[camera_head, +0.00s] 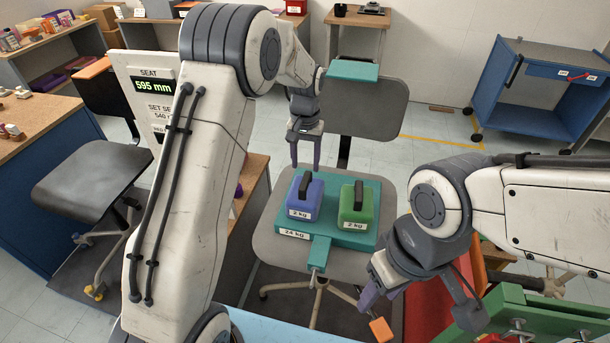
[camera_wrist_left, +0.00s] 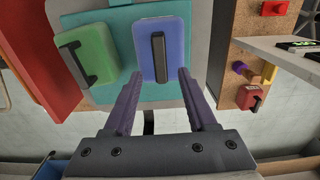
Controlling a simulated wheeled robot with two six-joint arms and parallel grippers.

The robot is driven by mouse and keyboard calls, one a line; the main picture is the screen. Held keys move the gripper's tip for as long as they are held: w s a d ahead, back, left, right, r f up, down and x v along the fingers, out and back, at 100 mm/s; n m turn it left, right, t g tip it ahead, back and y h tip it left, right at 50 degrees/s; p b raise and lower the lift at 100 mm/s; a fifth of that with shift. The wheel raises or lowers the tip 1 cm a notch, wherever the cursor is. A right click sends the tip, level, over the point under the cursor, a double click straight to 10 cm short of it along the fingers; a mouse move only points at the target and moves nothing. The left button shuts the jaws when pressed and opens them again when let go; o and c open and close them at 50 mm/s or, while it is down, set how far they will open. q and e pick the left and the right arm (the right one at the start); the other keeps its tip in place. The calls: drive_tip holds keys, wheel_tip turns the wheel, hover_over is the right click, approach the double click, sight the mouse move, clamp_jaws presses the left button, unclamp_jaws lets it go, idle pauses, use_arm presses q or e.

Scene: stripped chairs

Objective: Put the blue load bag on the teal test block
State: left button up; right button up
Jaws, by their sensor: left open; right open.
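The blue load bag (camera_head: 300,208), marked 2 kg with a dark handle, sits upright on the left part of the teal test block (camera_head: 293,234), which lies on a grey chair seat. In the left wrist view the bag (camera_wrist_left: 178,35) is just beyond the fingertips, and the block (camera_wrist_left: 119,19) shows around it. My left gripper (camera_head: 305,166) is open and empty, above and behind the bag, apart from it. My right gripper (camera_head: 369,291) hangs in front of the chair, to the right; no object shows between its fingers.
A green 2 kg bag (camera_head: 364,217) stands on the block right of the blue one; it also shows in the wrist view (camera_wrist_left: 98,43). The chair back (camera_head: 375,105) rises behind. A display board (camera_head: 152,110) reads 595 mm. A blue cart (camera_head: 525,105) stands far right.

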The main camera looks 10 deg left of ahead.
use_arm(q)
wheel_tip(320, 180, up, 5)
drive_tip(key=s+d+r+m, duration=0.25)
drive_tip(key=s+d, duration=0.25)
drive_tip(key=s, duration=0.3)
drive_tip(key=s+d+r+m, duration=0.1)
drive_tip(key=s+d+r, duration=0.2)
drive_tip(key=s+d, duration=0.4)
drive_tip(key=s+a+f+m+h, duration=0.1)
drive_tip(key=s+m, duration=0.3)
drive_tip(key=s, duration=1.5)
drive_tip(key=shift+s+a+f, duration=0.2)
drive_tip(key=shift+s+f, duration=0.05)
drive_tip(key=shift+f, duration=0.3)
drive_tip(key=shift+r, duration=0.1)
drive_tip(key=shift+r+p, duration=0.45)
drive_tip(key=shift+p, duration=0.1)
